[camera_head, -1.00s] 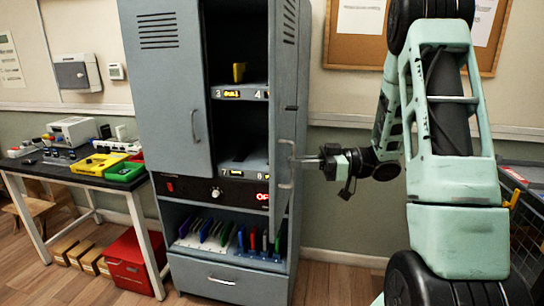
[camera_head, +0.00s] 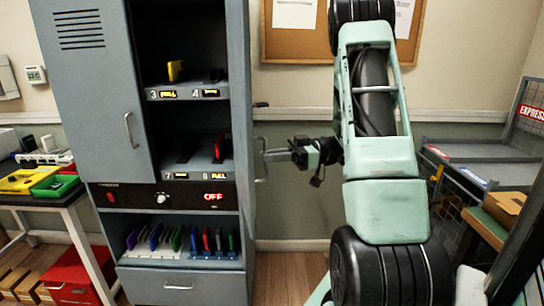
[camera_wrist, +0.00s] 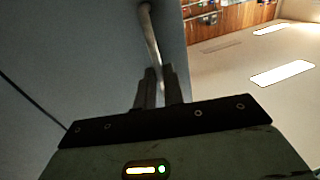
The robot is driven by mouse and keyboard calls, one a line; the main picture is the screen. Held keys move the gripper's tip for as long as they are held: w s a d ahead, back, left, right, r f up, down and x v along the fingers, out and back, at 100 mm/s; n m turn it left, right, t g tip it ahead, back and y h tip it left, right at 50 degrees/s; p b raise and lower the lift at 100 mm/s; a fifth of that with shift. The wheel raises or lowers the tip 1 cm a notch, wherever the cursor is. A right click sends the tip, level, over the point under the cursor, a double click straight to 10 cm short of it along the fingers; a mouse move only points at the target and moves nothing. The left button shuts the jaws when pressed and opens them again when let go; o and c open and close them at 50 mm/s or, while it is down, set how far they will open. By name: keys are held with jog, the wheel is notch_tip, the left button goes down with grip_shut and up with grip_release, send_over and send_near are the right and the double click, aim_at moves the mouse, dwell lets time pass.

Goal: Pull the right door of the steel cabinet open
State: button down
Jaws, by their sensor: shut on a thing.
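The steel cabinet (camera_head: 92,100) stands at the left with its left door shut. Its right door (camera_head: 250,110) stands open and shows almost edge-on, so its outer face is mostly hidden. My gripper (camera_head: 268,156) is at the right of this door, shut on the bar handle (camera_head: 262,172). In the wrist view the handle (camera_wrist: 148,30) runs down between the two fingers of my gripper (camera_wrist: 158,80), beside the grey door face (camera_wrist: 90,50).
Shelves inside hold a yellow phone (camera_head: 176,70) and a red one (camera_head: 219,148). Several coloured phones stand in a lower rack (camera_head: 205,254). A side table (camera_head: 70,200) is at the left, a wire cart (camera_head: 470,155) at the right.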

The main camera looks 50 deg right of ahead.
jog(key=c, duration=1.8)
grip_release()
jog(key=shift+w+d+r, duration=0.2)
jog(key=shift+w+d, duration=0.15)
jog(key=shift+o, duration=1.3)
jog(key=shift+w+d+f, duration=0.1)
jog(key=shift+w, duration=0.1)
jog(key=shift+s, duration=0.1)
jog(key=b+v, duration=0.2)
jog(key=v, duration=1.5)
jog(key=shift+s, duration=0.25)
